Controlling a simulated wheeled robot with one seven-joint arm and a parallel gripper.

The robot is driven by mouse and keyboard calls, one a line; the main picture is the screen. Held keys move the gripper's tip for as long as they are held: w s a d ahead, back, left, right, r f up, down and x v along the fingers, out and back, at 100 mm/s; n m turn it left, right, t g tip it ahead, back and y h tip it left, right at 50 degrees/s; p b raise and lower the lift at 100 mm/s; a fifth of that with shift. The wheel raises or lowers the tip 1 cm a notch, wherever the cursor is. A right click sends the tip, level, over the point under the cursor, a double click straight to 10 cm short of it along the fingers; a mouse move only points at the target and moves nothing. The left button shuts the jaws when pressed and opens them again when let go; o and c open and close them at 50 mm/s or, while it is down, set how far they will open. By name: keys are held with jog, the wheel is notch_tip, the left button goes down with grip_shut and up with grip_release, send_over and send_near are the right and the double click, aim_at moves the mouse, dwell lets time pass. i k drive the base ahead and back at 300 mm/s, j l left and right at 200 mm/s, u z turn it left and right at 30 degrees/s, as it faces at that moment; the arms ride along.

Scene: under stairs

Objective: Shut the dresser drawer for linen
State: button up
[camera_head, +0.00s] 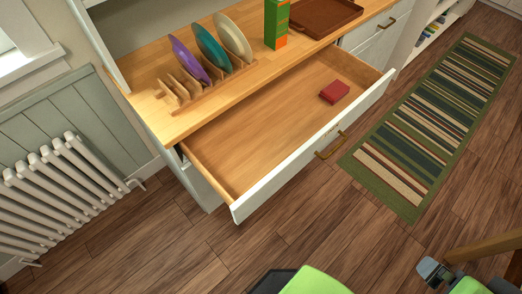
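The dresser drawer (284,170) is pulled far out below the wooden top of the white dresser. A small red block-like item (334,92) lies inside towards the right, and the rest of the visible drawer floor is bare. A grey end piece that looks like my gripper (432,270) is at the lower right, well apart from the drawer front. Its fingers cannot be made out, and I see nothing held.
Plates stand in a wooden rack (180,88) on the dresser top, beside a green and orange carton (276,24) and a brown tray (323,16). A striped rug (440,125) lies right of the drawer. A white radiator (62,195) stands left. Wooden floor before the drawer is clear.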

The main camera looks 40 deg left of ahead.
aim_at(247, 152)
jog(key=u, duration=1.35)
jog(key=i+l+u, duration=0.2)
jog(key=i, duration=0.3)
jog(key=i+l+u, duration=0.2)
jog(key=i, duration=0.3)
jog(key=i+l, duration=0.05)
